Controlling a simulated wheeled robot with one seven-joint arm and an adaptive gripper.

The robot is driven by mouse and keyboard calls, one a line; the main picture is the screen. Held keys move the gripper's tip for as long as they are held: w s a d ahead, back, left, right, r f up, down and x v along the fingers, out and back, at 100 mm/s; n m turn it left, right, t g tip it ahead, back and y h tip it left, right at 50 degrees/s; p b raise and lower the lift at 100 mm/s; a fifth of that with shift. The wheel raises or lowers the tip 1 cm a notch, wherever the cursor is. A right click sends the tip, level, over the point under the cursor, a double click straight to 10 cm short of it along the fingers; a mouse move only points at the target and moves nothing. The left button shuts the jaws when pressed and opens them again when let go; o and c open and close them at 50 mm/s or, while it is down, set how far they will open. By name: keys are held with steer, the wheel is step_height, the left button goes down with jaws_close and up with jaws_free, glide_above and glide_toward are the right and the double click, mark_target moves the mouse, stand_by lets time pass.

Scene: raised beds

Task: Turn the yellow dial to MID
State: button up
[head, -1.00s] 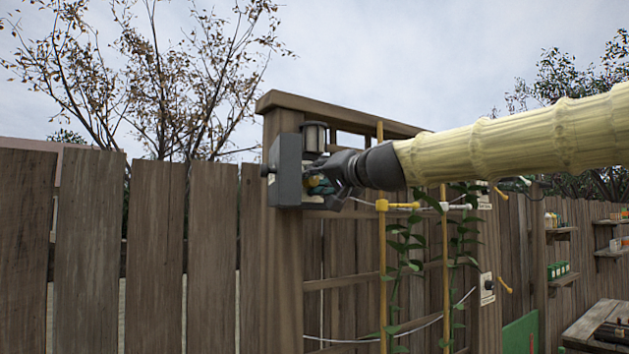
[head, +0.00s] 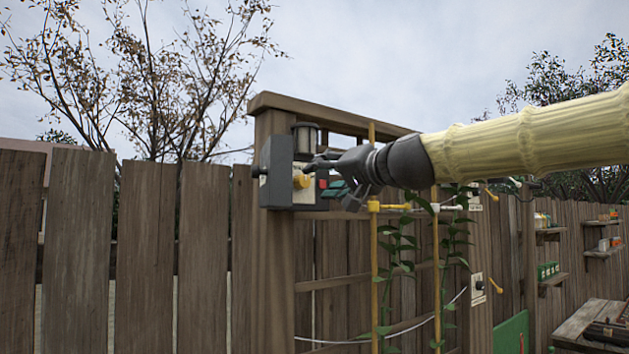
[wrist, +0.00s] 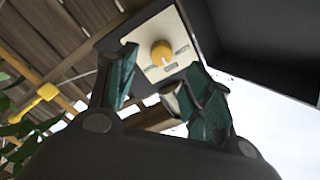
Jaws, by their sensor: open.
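The yellow dial (head: 301,180) sits on a pale plate on the side of a dark grey control box (head: 277,172) fixed to the wooden post. In the wrist view the dial (wrist: 162,53) shows beyond my fingertips, on its cream plate (wrist: 150,28) with small label marks around it. The labels are too small to read. My gripper (head: 328,175) is open, with teal finger pads, to the right of the dial. In the wrist view my gripper (wrist: 158,75) has its fingers apart on either side of the dial's line of sight, and the dial appears clear of them.
A lantern-like fitting (head: 305,137) stands just above the box. Yellow and white pipe fittings (head: 374,206) and climbing plants (head: 400,250) are below my arm. A plank fence (head: 150,250) runs left. Shelves (head: 553,232) hang at the right.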

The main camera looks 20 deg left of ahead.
steer(key=v, duration=0.5)
steer(key=shift+s+d, duration=0.1)
steer(key=shift+d, duration=0.05)
stand_by(0.3)
